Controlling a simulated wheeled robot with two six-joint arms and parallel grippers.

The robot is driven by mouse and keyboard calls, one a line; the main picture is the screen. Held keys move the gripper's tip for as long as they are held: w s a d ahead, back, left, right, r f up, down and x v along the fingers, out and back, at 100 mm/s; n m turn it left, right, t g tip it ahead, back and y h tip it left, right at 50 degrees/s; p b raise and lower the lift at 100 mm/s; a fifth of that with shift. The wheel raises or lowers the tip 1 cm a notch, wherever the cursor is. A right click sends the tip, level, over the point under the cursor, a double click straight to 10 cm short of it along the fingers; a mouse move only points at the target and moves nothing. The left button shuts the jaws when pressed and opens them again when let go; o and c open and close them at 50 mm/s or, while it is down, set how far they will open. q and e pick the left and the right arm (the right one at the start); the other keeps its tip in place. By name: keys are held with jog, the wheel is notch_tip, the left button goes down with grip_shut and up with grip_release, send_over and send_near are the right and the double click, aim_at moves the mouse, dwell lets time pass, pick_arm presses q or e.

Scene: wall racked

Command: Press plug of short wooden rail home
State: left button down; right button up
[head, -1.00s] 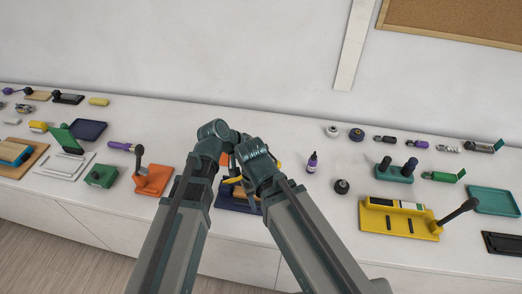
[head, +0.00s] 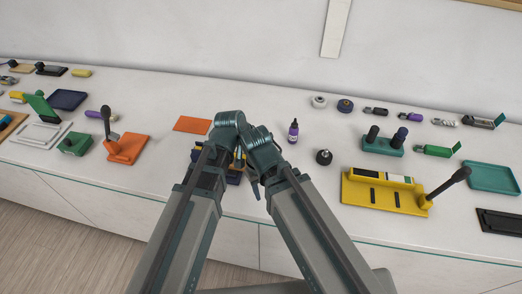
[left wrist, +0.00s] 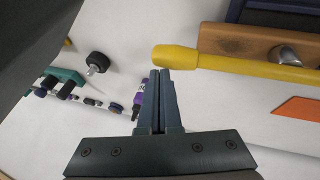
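In the left wrist view, a short brown wooden rail (left wrist: 240,42) lies at the upper right, with a rounded metal plug (left wrist: 287,55) at it. How deep the plug sits cannot be told. A yellow bar with a thick rounded end (left wrist: 178,57) crosses in front of the rail. My left gripper (left wrist: 160,76) has its two fingers together with nothing visible between them. Its tips are near the bar's thick end; contact cannot be told. In the head view, a dark blue base (head: 234,179) shows partly under my arms, which hide the rail. My right gripper's fingers are not clear.
A purple bottle (head: 293,132) and a black knob (head: 324,157) stand to the right of my arms. A yellow fixture (head: 385,192) lies farther right. An orange mat (head: 192,124) and an orange stand (head: 127,148) are left. Bare counter shows behind my arms.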

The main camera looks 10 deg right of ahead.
pick_arm(q)
jog(key=shift+s+f, duration=0.15)
jog(key=shift+f, duration=0.15)
pick_arm(e)
jog(key=shift+f, duration=0.3)
pick_arm(q)
jog(key=shift+r, duration=0.1)
pick_arm(e)
jog(key=shift+r, duration=0.1)
pick_arm(q)
jog(key=shift+w+d+r+p, duration=0.1)
jog(key=shift+w+r+p, duration=0.15)
jog(key=shift+r+p, duration=0.2)
jog(key=r+p, duration=0.1)
jog(key=w+r+p, duration=0.1)
jog(key=r+p, duration=0.1)
jog(key=shift+d+r, duration=0.15)
jog(key=shift+d, duration=0.05)
jog(key=s+r+p, duration=0.3)
jog(key=r+p, duration=0.5)
jog(key=p, duration=0.1)
jog(key=shift+s+a+r, duration=0.3)
jog(key=shift+a+r, duration=0.05)
jog(key=shift+r, duration=0.05)
pick_arm(e)
notch_tip(320, 180, up, 13)
jog(key=s, duration=0.1)
jog(key=shift+d, duration=0.35)
